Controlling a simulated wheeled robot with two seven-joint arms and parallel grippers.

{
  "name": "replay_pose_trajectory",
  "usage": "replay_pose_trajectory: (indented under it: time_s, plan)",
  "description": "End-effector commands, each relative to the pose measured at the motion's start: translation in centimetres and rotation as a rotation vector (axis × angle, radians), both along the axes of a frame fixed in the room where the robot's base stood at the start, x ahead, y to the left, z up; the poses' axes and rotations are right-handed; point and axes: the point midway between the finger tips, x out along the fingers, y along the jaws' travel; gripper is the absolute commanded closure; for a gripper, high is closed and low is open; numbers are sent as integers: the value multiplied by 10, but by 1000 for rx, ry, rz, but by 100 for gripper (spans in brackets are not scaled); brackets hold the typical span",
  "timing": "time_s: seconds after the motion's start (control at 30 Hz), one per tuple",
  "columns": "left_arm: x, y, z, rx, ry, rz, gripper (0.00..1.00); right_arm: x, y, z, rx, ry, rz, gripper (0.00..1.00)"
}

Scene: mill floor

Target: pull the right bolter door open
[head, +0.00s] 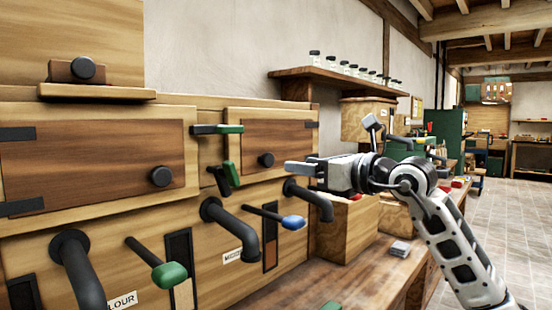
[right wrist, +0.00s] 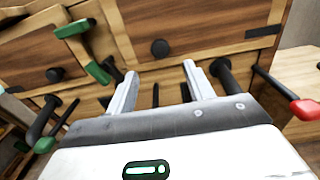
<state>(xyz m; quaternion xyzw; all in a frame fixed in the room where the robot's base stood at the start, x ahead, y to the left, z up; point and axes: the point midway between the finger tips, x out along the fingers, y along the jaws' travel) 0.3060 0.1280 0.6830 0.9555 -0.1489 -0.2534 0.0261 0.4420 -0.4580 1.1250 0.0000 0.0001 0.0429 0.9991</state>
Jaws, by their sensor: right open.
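The right bolter door (head: 240,150) is a brown wooden panel with a dark round knob (head: 266,160) near its lower middle. It looks shut against the cabinet. In the right wrist view the door (right wrist: 200,30) and its knob (right wrist: 159,48) lie ahead, the knob just beyond the gap between my fingers. My right gripper (head: 300,168) points left toward the door, apart from the knob; in the wrist view the gripper (right wrist: 160,76) is open and empty. My left gripper is not in view.
The left door (head: 90,165) has its own knob (head: 161,177). A green-handled lever (head: 217,129) sticks out between the doors. Below are dark bent pipes (head: 231,230) and a blue-handled lever (head: 292,222). A wooden bench (head: 350,275) runs beneath. A red handle (right wrist: 305,109) shows in the wrist view.

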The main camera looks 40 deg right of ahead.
Motion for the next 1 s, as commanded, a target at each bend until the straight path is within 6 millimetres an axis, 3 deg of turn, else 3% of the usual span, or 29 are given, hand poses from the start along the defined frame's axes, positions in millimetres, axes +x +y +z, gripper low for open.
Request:
replay_pose_trajectory:
  time_s: [0.2,0.4,0.6,0.93,1.0]
  plan:
    - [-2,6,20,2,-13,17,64,43,3,5,-1,-1,0,48]
    - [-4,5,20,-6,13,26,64,69,6,4,3,-2,0,48]
    - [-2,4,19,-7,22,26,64,82,7,1,2,-2,1,48]
    - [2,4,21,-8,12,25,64,85,7,-1,1,0,1,48]
    - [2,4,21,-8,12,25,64,85,7,-1,0,0,1,67]
